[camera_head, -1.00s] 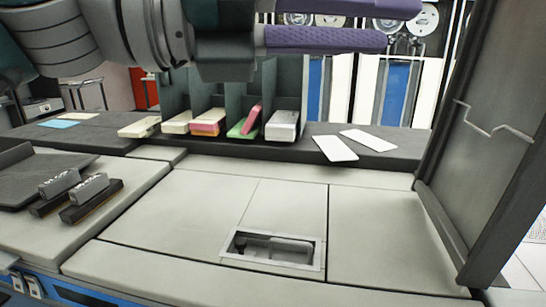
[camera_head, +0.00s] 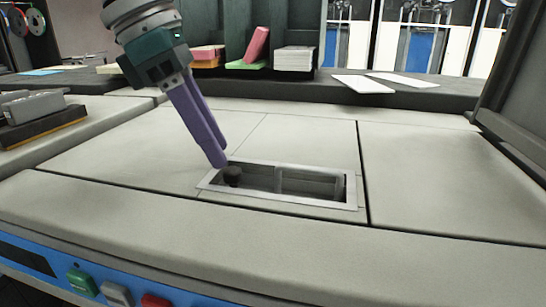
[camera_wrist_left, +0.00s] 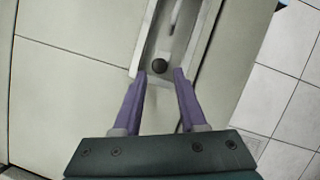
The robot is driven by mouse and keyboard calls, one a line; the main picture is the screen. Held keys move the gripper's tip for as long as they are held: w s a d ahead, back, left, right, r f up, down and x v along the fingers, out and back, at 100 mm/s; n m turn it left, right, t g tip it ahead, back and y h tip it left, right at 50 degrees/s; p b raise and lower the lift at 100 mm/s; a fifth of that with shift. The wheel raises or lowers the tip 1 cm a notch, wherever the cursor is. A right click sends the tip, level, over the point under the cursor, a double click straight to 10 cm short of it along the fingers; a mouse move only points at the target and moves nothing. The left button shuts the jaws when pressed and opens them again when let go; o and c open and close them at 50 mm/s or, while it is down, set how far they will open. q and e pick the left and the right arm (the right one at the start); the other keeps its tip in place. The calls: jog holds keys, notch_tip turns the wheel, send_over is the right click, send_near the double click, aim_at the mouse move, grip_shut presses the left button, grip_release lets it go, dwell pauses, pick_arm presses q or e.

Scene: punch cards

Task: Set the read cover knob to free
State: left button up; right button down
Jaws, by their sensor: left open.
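The read cover knob (camera_head: 232,175) is a small dark round knob at the left end of a framed recess (camera_head: 352,190) in the grey machine top. It also shows in the left wrist view (camera_wrist_left: 159,66), near the lower end of the recess. My left gripper (camera_head: 218,158), with purple fingers, points down at the recess's left end in the head view. In the wrist view its fingers (camera_wrist_left: 164,74) are apart, one to each side of the knob's line, with the knob just beyond the tips. I cannot tell whether they touch it. My right gripper is not in view.
A grey bar (camera_head: 310,182) lies inside the recess. Card stacks (camera_head: 294,58) and loose white cards (camera_head: 362,84) are on the dark shelf behind. Dark blocks (camera_head: 40,118) sit at left. Coloured buttons (camera_head: 82,282) line the front edge. A dark upright panel (camera_head: 520,80) stands at right.

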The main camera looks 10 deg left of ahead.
aim_at(230, 170)
pick_arm(q)
jog(key=shift+x, duration=1.75)
jog(key=shift+c, duration=0.3)
grip_shut()
